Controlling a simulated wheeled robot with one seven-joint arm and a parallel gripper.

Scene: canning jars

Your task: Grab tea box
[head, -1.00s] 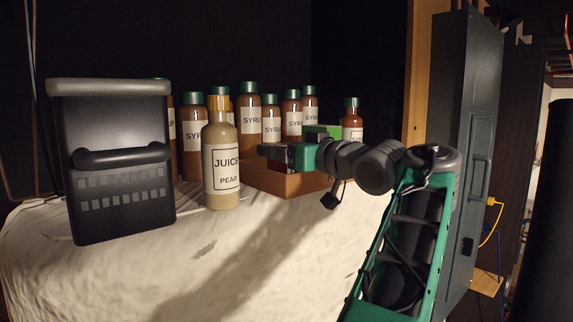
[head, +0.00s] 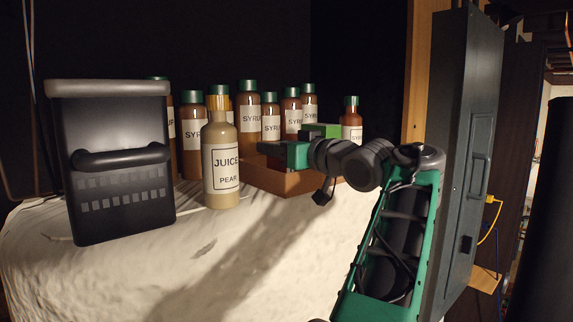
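A small box with a bright green top (head: 322,130) shows just behind my wrist, above a brown wooden tray (head: 270,180). It may be the tea box, but no label can be read and its lower part is hidden by my arm. My gripper (head: 267,149) reaches left over the tray, in front of the syrup bottles. Its dark fingers are seen from the side and are small and dim. I cannot tell whether they are apart or hold anything.
A pale juice bottle (head: 220,165) stands close to the left of the tray. A large black canister (head: 118,165) stands farther left. Several brown syrup bottles (head: 249,118) line the back. The front of the white surface (head: 230,265) is clear.

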